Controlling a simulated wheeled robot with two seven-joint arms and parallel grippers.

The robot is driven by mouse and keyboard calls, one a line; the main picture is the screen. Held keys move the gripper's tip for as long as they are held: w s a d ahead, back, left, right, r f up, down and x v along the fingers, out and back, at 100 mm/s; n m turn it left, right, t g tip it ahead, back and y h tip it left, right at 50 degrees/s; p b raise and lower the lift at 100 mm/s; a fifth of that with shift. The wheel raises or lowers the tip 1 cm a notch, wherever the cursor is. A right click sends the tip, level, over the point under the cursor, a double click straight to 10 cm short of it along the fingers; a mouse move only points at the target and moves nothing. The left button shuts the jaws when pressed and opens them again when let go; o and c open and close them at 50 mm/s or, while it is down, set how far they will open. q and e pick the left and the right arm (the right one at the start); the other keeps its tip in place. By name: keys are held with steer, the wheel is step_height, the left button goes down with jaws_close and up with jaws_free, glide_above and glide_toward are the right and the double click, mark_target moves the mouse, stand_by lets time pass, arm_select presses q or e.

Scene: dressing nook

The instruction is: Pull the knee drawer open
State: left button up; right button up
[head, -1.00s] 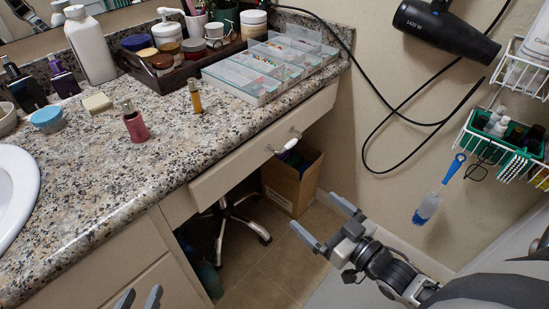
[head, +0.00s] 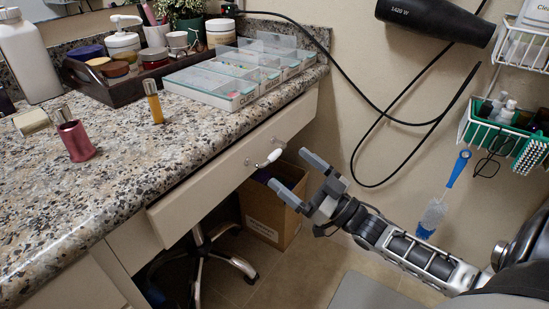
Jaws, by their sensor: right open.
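The knee drawer (head: 205,187) is a cream front under the speckled counter, and it looks shut. Its pale handle (head: 268,159) is near the drawer's right part, on small metal mounts. My right gripper (head: 289,169) is open, its two grey fingertips just right of and below the handle. The fingers point toward the drawer, with nothing between them. A small gap shows between the handle and the fingers in the picture; the exact depth is hard to tell. My left gripper is not in view.
A cardboard box (head: 268,215) and a wheeled chair base (head: 200,255) stand below the drawer. A hair dryer (head: 435,22) and its black cord hang on the right wall.

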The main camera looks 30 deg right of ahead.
mark_target(276, 156)
steer(key=b+x, duration=0.1)
steer(key=x, duration=0.5)
steer(key=c, duration=1)
steer(key=shift+s, duration=0.1)
